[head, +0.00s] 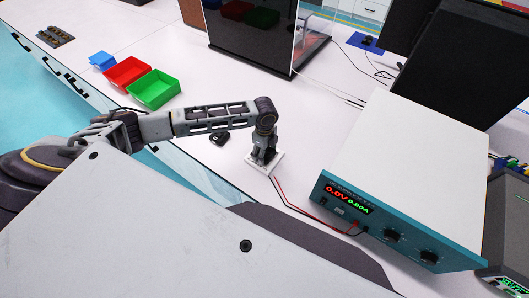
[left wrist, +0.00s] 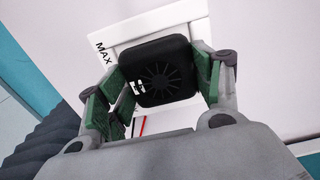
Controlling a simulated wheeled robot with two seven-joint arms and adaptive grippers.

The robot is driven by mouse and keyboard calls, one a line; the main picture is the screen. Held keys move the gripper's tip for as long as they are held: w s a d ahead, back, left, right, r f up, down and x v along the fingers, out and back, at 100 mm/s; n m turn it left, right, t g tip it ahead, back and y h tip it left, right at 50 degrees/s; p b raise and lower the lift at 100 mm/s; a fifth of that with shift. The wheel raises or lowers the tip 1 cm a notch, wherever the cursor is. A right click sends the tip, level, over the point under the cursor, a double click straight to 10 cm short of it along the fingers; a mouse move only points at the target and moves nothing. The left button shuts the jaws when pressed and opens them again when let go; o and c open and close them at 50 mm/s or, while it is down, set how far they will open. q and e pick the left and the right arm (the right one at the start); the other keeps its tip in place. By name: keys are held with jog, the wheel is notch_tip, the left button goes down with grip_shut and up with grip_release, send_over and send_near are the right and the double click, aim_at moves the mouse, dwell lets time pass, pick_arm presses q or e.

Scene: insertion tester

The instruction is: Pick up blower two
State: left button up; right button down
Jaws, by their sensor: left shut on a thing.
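A black blower (left wrist: 165,70) with a round finned vent sits between the green-padded fingers of my left gripper (left wrist: 155,85) in the left wrist view. The fingers are closed against its sides. In the head view my left gripper (head: 263,157) points down over a small white plate (head: 251,162) and hides the held blower. The white plate, marked MAX, shows behind the blower in the left wrist view (left wrist: 130,30); whether they touch cannot be told. Another small black object (head: 219,138), perhaps a blower, lies on the table left of the plate. My right gripper is not in view.
A teal and white power supply (head: 400,160) reading 0.0V stands at right. Red and black wires (head: 298,208) run from it to the plate. Green (head: 154,90), red (head: 127,73) and blue (head: 102,61) bins stand at the back left.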

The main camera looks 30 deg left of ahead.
pick_arm(q)
notch_tip(320, 180, up, 10)
jog(key=shift+b, duration=0.4)
jog(key=shift+f, duration=0.1)
dwell(0.5)
jog(key=shift+w+d+f+b, duration=0.1)
jog(key=shift+w+f+b, duration=0.05)
jog(key=shift+b, duration=0.15)
dwell(0.3)
jog(key=shift+w, duration=0.2)
